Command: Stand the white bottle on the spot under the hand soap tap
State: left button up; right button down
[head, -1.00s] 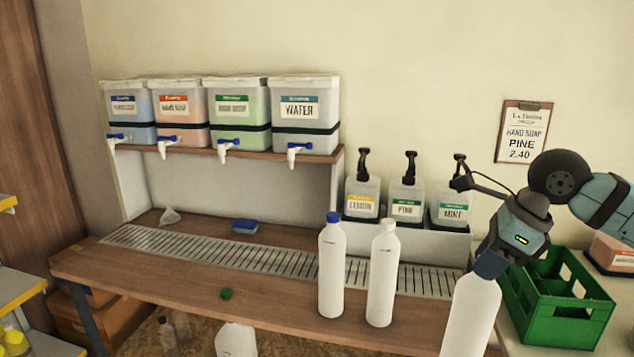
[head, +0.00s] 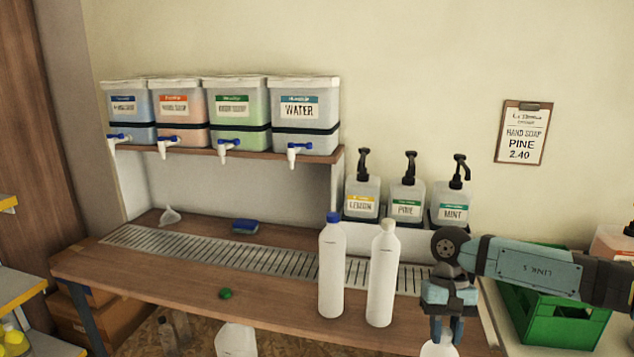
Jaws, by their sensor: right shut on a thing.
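My right gripper (head: 446,330) is at the lower right, pointing down, shut on a white bottle (head: 438,347). Only the top of that bottle shows; the rest is below the picture edge. Two more white bottles stand upright on the counter to its left, one with a blue cap (head: 331,270) and one with a cream cap (head: 381,275). Several drums with white taps stand on the shelf. The orange-labelled drum (head: 181,108) has its tap (head: 166,149) above the slotted drain. The smaller label words are too blurred to read surely. My left gripper is not in view.
The drain grate (head: 215,252) runs along the counter. A blue sponge (head: 245,226), a clear funnel (head: 170,216) and a green cap (head: 226,294) lie on the counter. Pump bottles (head: 406,205) stand behind at right, and a green crate (head: 555,318) is beyond my arm. The counter's left part is mostly clear.

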jog(key=shift+f+n+h, duration=0.3)
jog(key=shift+f+n, duration=0.4)
pick_arm(q)
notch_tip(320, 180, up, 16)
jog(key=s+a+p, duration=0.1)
jog(key=p, duration=2)
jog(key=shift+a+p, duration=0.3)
jog(key=shift+p, duration=0.1)
pick_arm(e)
jog(key=s+r, duration=0.5)
jog(key=r, duration=0.4)
jog(key=s+r, duration=0.5)
jog(key=r, duration=0.4)
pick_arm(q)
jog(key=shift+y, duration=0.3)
pick_arm(e)
jog(key=shift+s+f, duration=0.1)
